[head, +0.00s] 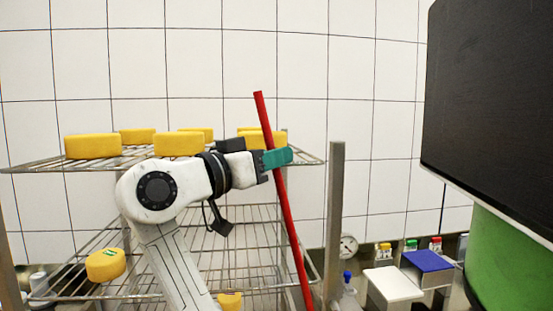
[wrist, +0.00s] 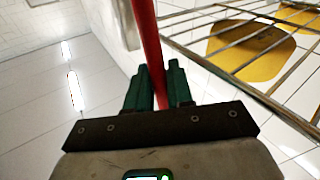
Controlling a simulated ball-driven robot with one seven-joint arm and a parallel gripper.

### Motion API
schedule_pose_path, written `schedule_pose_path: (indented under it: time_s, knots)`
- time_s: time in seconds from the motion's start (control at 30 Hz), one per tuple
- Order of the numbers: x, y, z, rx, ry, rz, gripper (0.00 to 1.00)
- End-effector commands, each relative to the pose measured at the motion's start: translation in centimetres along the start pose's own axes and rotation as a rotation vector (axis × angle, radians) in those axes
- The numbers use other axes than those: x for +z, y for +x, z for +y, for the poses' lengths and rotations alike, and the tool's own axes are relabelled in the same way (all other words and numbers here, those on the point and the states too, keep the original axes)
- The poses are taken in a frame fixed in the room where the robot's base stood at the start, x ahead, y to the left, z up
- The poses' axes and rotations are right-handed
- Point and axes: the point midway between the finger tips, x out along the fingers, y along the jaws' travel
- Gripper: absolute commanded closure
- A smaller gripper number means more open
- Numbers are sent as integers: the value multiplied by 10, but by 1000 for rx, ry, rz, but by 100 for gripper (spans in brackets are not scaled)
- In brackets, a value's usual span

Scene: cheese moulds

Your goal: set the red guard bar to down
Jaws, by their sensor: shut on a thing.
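The red guard bar (head: 287,211) stands steeply in the head view, its upper end leaning left. It runs in front of the right end of the wire rack. My gripper (head: 278,157), with green fingers, is at the bar's upper part. In the wrist view the bar (wrist: 147,45) passes between the two green fingers of my gripper (wrist: 158,85), which is shut on it. The bar's lower end is out of view in the head view.
A wire rack (head: 38,167) holds several yellow cheeses (head: 93,147) on its shelves. A grey post (head: 334,225) stands right of the bar. White (head: 393,285) and blue-topped (head: 427,262) boxes are at lower right. A large dark panel (head: 490,110) and a green rounded thing (head: 510,262) fill the right side.

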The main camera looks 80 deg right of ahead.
Motion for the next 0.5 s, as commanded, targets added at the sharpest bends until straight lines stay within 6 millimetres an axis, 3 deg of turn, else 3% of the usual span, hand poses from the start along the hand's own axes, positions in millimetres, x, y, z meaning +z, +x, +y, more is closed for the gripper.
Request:
schedule_pose_path:
  time_s: [0.2,0.5]
  knots:
    - [0,0,0,0,-1,0,60]
    - [0,-3,0,-1,0,0,60]
